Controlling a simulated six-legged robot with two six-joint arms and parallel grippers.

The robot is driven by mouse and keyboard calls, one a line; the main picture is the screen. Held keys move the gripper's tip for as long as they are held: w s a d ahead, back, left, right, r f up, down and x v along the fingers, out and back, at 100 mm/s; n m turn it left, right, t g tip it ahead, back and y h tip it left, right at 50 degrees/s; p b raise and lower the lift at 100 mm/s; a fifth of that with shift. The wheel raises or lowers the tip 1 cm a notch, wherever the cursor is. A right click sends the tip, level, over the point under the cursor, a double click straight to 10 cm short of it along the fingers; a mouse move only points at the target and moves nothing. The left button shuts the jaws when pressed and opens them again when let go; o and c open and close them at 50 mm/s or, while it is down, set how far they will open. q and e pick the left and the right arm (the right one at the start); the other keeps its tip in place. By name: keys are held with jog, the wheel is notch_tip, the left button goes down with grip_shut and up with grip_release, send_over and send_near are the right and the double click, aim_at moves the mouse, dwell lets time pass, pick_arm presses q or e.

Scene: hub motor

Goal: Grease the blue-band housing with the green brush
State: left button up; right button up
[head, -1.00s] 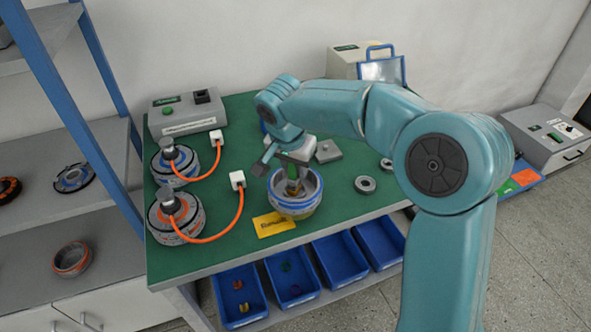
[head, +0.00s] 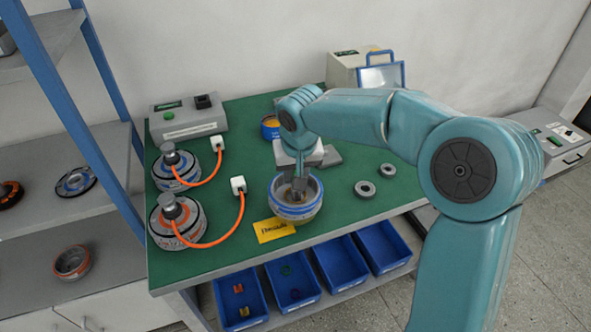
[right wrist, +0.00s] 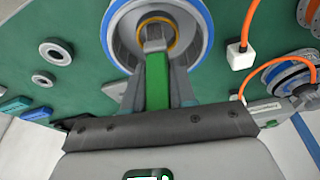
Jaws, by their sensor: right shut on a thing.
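The blue-band housing (head: 296,207) is an open grey ring with a blue band, standing on the green table behind a yellow label. My right gripper (head: 298,182) points down over its opening. In the right wrist view my right gripper (right wrist: 163,92) is shut on the green brush (right wrist: 157,80). The brush's tip end reaches into the opening of the housing (right wrist: 112,40), in front of an orange-yellow ring inside it. I cannot tell whether the tip touches the housing. In the head view the brush is mostly hidden by the gripper. My left gripper is not in view.
Two motors with orange cables (head: 175,218) stand to the left, near a grey box (head: 188,118). A blue-banded tin (head: 270,128) stands behind the arm. Small rings (head: 365,188) lie to the right. Blue bins (head: 335,262) sit below the front edge. A yellow label (head: 274,230) lies in front.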

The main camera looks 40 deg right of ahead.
jog(key=shift+r+p, duration=3.25)
jog(key=shift+r, duration=0.85)
